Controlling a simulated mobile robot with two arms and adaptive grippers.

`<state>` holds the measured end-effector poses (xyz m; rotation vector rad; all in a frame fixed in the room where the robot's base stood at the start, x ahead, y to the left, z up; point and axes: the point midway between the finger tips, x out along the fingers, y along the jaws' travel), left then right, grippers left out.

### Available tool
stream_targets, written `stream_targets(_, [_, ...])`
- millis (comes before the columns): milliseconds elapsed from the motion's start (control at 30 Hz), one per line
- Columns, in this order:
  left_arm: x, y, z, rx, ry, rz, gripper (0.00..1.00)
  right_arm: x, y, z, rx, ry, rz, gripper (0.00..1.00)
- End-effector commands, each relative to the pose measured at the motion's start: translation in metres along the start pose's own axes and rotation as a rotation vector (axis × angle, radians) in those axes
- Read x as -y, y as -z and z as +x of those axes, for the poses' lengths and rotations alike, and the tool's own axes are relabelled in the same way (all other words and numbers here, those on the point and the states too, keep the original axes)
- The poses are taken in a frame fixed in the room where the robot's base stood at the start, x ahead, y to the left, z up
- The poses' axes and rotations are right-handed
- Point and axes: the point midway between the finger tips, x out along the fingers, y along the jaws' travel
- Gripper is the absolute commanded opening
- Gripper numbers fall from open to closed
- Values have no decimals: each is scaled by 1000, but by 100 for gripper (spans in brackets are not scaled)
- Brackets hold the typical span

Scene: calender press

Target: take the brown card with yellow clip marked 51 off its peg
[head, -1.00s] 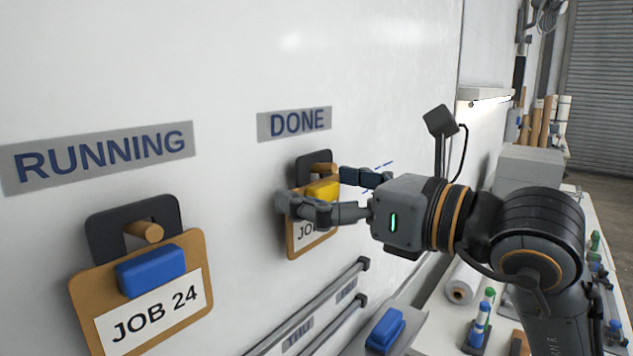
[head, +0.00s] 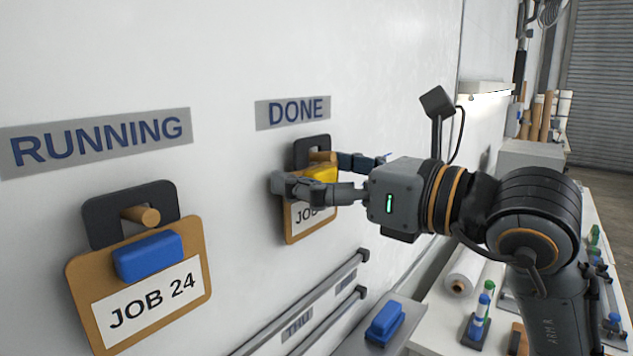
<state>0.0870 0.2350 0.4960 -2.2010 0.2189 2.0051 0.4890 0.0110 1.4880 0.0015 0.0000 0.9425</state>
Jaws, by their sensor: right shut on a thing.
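The brown card with yellow clip (head: 313,213) is under the DONE label on the white wall, in front of its dark peg plate (head: 311,148). The wooden peg (head: 322,156) shows just above the yellow clip (head: 321,174). My right gripper (head: 308,180) is shut on this card at its clip, one finger on the near side and the other behind to the right. The finger covers part of the white label; only "JO" can be read, so its number is hidden. I cannot tell whether the card still hangs on the peg. My left gripper is not in view.
A brown JOB 24 card with blue clip (head: 146,290) hangs under the RUNNING label (head: 98,143), left of the gripper. Grey rails (head: 312,310) run along the wall below. A bench (head: 432,325) with a blue clip (head: 385,322), bottles and a roll lies at lower right.

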Motion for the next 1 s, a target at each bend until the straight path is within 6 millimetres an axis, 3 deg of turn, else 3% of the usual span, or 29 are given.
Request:
stream_targets(167, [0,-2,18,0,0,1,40,1,3,-29,3,3,-5,70])
stream_targets(600, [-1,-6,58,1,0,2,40,1,3,-140,2,6,-3,70])
stream_targets(800, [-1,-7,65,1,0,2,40,1,1,-171,1,4,-2,70])
stream_targets(1000, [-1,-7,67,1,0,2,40,0,0,-180,0,0,-1,70])
